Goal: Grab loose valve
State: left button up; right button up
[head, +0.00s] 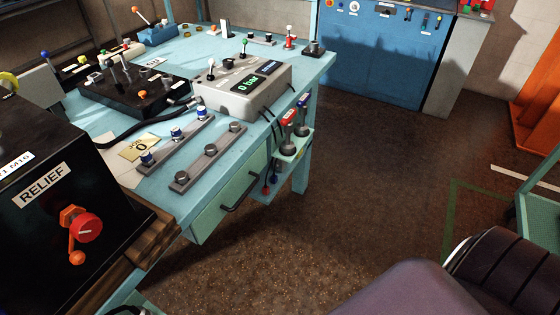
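No valve is plainly marked as loose. A small red-topped valve-like piece (290,38) stands upright at the back right of the blue workbench (180,60). Another red knob with an orange lever (82,227) is mounted on the black box labelled RELIEF (40,200). Blue-and-white fittings (176,134) and grey fittings (210,149) stand on two grey rails on the bench. Red- and blue-capped pieces (288,120) sit in a holder on the bench's right side. Neither of my grippers shows in the head view.
A grey box with a green display (245,88) and a black manifold with levers (125,85) stand on the bench. A black hose lies between them. Open brown floor (380,170) lies right, before a blue cabinet (385,50).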

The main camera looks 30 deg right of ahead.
aim_at(281, 164)
jog(key=l+u, duration=0.3)
jog(key=l, duration=0.4)
jog(key=l+u, duration=0.3)
jog(key=l, duration=0.45)
